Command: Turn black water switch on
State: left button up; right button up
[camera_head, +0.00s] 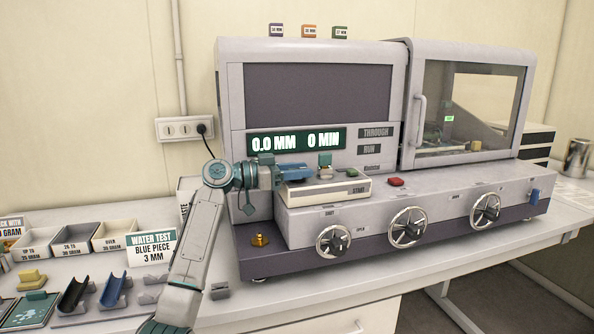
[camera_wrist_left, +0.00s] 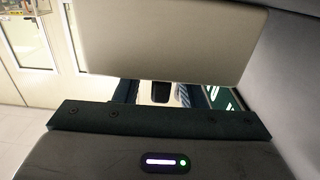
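Three round silver-rimmed knobs with dark handles sit on the front of the grey test machine: a left knob (camera_head: 333,241), a middle knob (camera_head: 407,227) and a right knob (camera_head: 485,210). The left one has "OPEN" and another small label by it. I cannot tell which is the water switch. My left gripper (camera_head: 292,172) is above the machine's ledge, at the left end of a white START box (camera_head: 330,192), away from the knobs. My right gripper is out of view.
The display (camera_head: 296,141) reads 0.0 MM and 0 MIN. A red button (camera_head: 396,181) and a blue switch (camera_head: 534,196) are on the machine. Bins, a "WATER TEST" card (camera_head: 152,248) and coloured pieces stand at the left. The table front below the knobs is clear.

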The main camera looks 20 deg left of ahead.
pick_arm(q)
jog(key=shift+s+a, duration=0.1)
jog(key=shift+a, duration=0.15)
jog(key=b+v, duration=0.3)
jog(key=v, duration=0.7)
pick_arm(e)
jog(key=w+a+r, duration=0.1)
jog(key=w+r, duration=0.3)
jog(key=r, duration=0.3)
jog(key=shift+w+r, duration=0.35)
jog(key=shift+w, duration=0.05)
pick_arm(q)
jog(key=shift+a+f, duration=0.1)
